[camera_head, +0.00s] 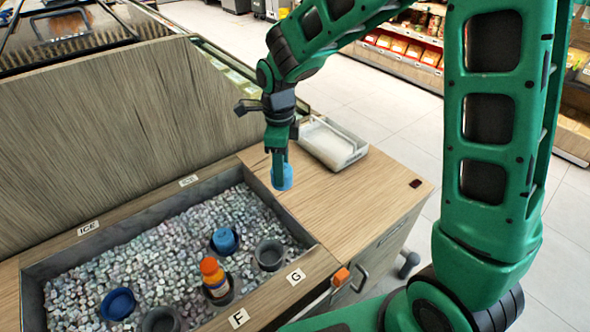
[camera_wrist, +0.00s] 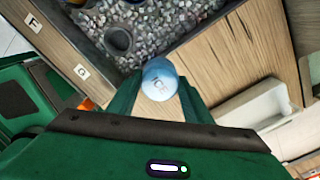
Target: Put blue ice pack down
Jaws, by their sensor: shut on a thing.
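The blue ice pack (camera_head: 282,177) is a small rounded blue piece at the tip of my gripper (camera_head: 279,165), over the wooden counter (camera_head: 345,190) right of the ice bin.
The ice bin (camera_head: 140,245) holds dark round cups, a blue item (camera_head: 225,240), a blue-rimmed cup (camera_head: 118,304) and an orange-capped bottle (camera_head: 213,278). A white tray (camera_head: 333,142) stands at the counter's back. Counter to the right is clear. A wooden panel rises at left.

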